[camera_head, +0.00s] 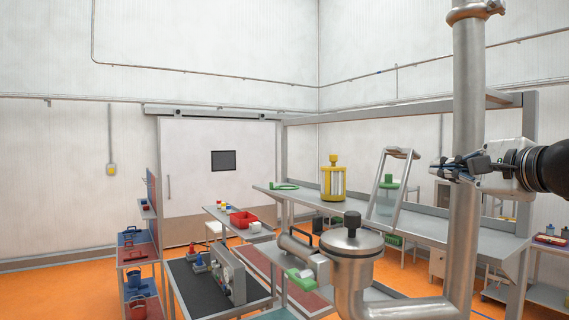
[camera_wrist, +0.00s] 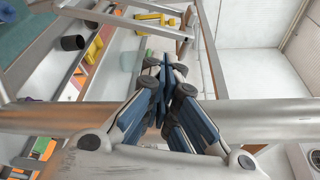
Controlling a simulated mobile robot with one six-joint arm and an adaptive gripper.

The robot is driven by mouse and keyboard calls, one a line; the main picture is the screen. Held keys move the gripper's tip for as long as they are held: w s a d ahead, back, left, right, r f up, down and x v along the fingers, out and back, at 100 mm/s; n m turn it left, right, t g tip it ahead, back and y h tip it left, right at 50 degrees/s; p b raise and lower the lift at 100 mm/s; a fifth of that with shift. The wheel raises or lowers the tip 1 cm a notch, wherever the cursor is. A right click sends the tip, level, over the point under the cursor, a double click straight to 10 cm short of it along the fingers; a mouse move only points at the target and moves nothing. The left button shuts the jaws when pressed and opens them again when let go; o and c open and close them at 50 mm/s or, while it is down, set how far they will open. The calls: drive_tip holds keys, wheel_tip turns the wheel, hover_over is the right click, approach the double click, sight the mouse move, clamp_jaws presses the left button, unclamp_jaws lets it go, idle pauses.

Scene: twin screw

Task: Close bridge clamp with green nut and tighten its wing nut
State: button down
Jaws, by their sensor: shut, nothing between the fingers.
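My gripper (camera_head: 436,170) is at the right in the head view, shut and empty. Its fingers cross in front of the upright steel pipe (camera_head: 467,90). In the wrist view the closed blue-grey fingers (camera_wrist: 176,88) overlap a steel pipe (camera_wrist: 270,118); I cannot tell whether they touch it. A green block-like part (camera_head: 300,279) sits by a pipe end left of the steel filter housing (camera_head: 351,250), low in the head view, well below and left of my gripper. I cannot tell whether it is the clamp's green nut. A metal clamp (camera_head: 473,11) rings the pipe's top.
A steel shelf (camera_head: 300,198) behind carries a green ring (camera_head: 284,187), a yellow-framed canister (camera_head: 333,180) and a leaning metal frame (camera_head: 390,190). The upright pipe is close beside my gripper.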

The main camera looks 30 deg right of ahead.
drive_tip(key=p+x, duration=0.1)
drive_tip(key=x, duration=0.5)
drive_tip(key=shift+f, duration=0.1)
drive_tip(key=shift+w+f, duration=0.1)
drive_tip(key=shift+w, duration=0.15)
